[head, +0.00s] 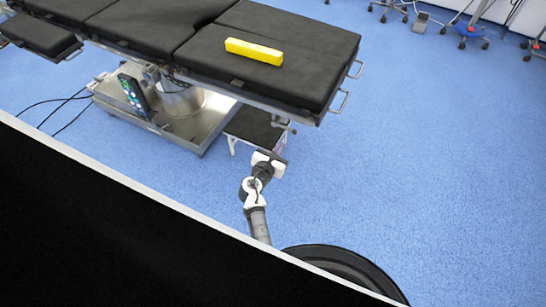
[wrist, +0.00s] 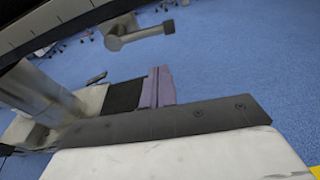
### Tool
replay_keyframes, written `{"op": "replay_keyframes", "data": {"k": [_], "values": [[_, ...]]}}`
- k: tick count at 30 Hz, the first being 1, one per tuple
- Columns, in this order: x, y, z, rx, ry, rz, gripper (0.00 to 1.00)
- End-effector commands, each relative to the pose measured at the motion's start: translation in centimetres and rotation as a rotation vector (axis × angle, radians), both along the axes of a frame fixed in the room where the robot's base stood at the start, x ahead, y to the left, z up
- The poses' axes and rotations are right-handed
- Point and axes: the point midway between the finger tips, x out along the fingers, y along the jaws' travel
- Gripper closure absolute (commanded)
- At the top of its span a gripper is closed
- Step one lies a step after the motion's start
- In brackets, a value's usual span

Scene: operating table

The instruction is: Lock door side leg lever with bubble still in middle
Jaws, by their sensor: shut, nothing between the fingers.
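A grey metal lever (wrist: 140,33) with a rounded crossbar end sticks out below the dark table edge at the top of the wrist view. In the head view, a small lever-like part (head: 284,123) shows under the table's near right side. A yellow spirit level (head: 254,51) lies on the black padded leg section (head: 310,62); its bubble is too small to make out. My gripper (head: 277,156) is shut and empty, low beside the table and below the lever, apart from it. Its fingertips are not clear in either view.
The table's metal base (head: 190,125) stands left of my arm, with a handset (head: 134,95) on it. A low black-topped step (head: 254,128) is under the table. Metal loops (head: 344,101) project at the right end. Blue floor to the right is clear.

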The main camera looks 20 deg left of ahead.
Motion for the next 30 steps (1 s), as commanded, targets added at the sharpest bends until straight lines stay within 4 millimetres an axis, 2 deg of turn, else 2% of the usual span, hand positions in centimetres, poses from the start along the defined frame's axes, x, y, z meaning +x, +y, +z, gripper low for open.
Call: {"op": "replay_keyframes", "data": {"k": [1,3,8,21,30], "values": [[0.8,0.0,0.9,0.002,-0.002,-0.001,1.0],[1.6,-0.1,1.5,0.0,-0.002,-0.001,1.0],[2.9,-0.2,2.1,0.0,-0.001,0.0,1.0],[3.2,-0.3,2.3,-0.002,0.0,-0.001,1.0],[4.0,-0.4,3.6,-0.088,0.0,-0.002,1.0]]}}
